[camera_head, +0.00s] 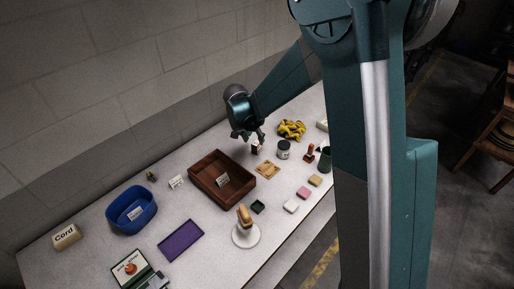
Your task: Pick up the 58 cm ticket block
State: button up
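My gripper (248,137) hangs over the far part of the table, fingers spread and pointing down. A small block with dark and pale faces (256,149) is just below its right finger; I cannot tell whether they touch. White lettered pieces show on the table (176,182), in the blue tub (136,213) and in the brown wooden tray (222,181). Their lettering is too small to read, so I cannot tell which is the 58 cm ticket block.
The wooden tray (206,196) is left of my gripper. A dark-lidded jar (283,150), yellow-black gloves (291,129) and a tan wooden piece (267,170) are to its right. A blue tub (120,222) and purple mat (181,240) lie nearer the left.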

aim_at(256, 142)
jog(key=shift+f, duration=0.15)
jog(key=shift+x, duration=1.2)
jog(key=shift+w+f, duration=0.1)
jog(key=shift+w, duration=0.05)
jog(key=shift+w+b+x, duration=0.2)
jog(key=shift+b+x, duration=0.15)
jog(key=shift+x, duration=2.1)
jog(key=shift+c, duration=0.7)
jog(key=c, duration=0.9)
